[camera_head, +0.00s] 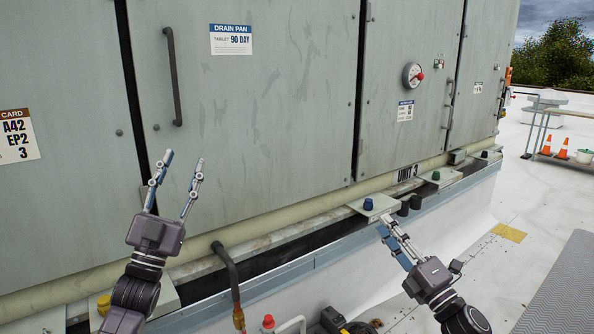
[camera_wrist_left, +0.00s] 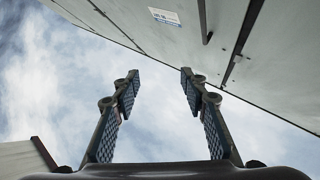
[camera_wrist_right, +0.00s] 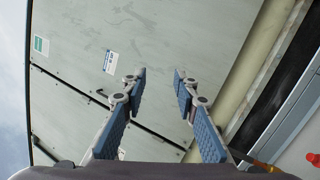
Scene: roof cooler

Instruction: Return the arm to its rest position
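My left gripper (camera_head: 184,157) is raised in front of the grey cooler door at the left in the head view. Its two fingers point up and stand apart with nothing between them. The left wrist view shows the same open left gripper (camera_wrist_left: 160,71) against sky and panels. My right gripper (camera_head: 387,223) is lower, near the ledge at the unit's base, pointing up and left. Its fingers partly overlap in the head view. The right wrist view shows the right gripper (camera_wrist_right: 160,71) open and empty, with a gap between its tips.
The large grey cooler cabinet (camera_head: 270,110) fills the back. Its door handle (camera_head: 174,77) is close above my left gripper. A blue-capped foot (camera_head: 368,204) on the ledge is beside my right gripper. A hose (camera_head: 231,275) hangs between the arms. White roof opens at the right.

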